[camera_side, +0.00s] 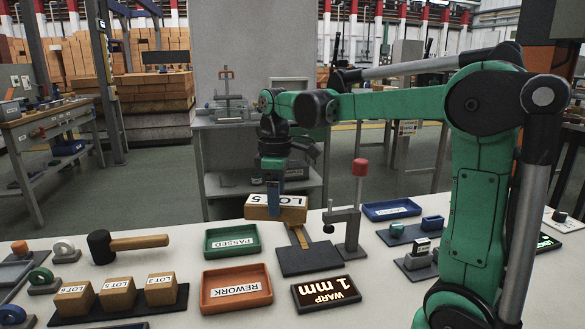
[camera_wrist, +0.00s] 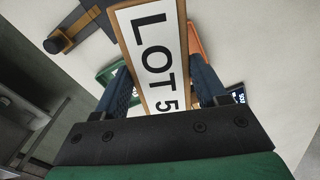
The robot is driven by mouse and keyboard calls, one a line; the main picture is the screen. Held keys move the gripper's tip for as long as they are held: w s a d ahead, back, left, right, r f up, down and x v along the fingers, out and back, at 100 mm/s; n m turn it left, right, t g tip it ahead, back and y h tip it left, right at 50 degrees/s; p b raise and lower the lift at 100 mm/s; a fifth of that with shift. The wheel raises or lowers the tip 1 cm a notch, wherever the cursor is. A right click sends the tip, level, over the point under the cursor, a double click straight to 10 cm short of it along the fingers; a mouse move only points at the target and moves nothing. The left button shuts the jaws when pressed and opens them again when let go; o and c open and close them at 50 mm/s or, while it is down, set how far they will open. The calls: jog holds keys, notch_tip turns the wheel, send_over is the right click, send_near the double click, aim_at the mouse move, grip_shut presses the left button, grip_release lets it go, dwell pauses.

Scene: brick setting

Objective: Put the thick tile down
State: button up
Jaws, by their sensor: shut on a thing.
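The thick tile (camera_side: 262,212) is a tan block with a white label reading LOT 5. My gripper (camera_side: 273,185) is shut on it from above and holds it level over the worktable. The tile also fills the middle of the wrist view (camera_wrist: 158,60), between my two dark blue fingers. I cannot tell whether the tile clears the strip. The green PASSED tray (camera_side: 231,241) and orange REWORK tray (camera_side: 236,289) look empty.
A display (camera_side: 325,292) reads WARP 1 mm. A dark rack (camera_side: 170,308) holds three lettered tan blocks. A mallet (camera_side: 125,243) lies at the left. A blue tray (camera_side: 391,211) and small parts stand at the right. Bare table shows between the mallet and the rack.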

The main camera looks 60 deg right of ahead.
jog(key=w+a+m, duration=0.2)
jog(key=a+m, duration=0.3)
jog(key=a, duration=0.5)
jog(key=shift+w+a+r, duration=0.15)
jog(key=shift+w+a, duration=0.15)
jog(key=shift+w, duration=0.05)
dwell(0.4)
notch_tip(320, 180, up, 3)
jog(key=n, duration=0.9)
send_over(188, 322)
jog(key=s+a, duration=0.2)
jog(key=s, duration=0.1)
jog(key=f, duration=1.5)
jog(key=shift+s, duration=0.2)
jog(key=shift+f, duration=2.15)
jog(key=shift+f, duration=0.15)
jog(key=o, duration=1.4)
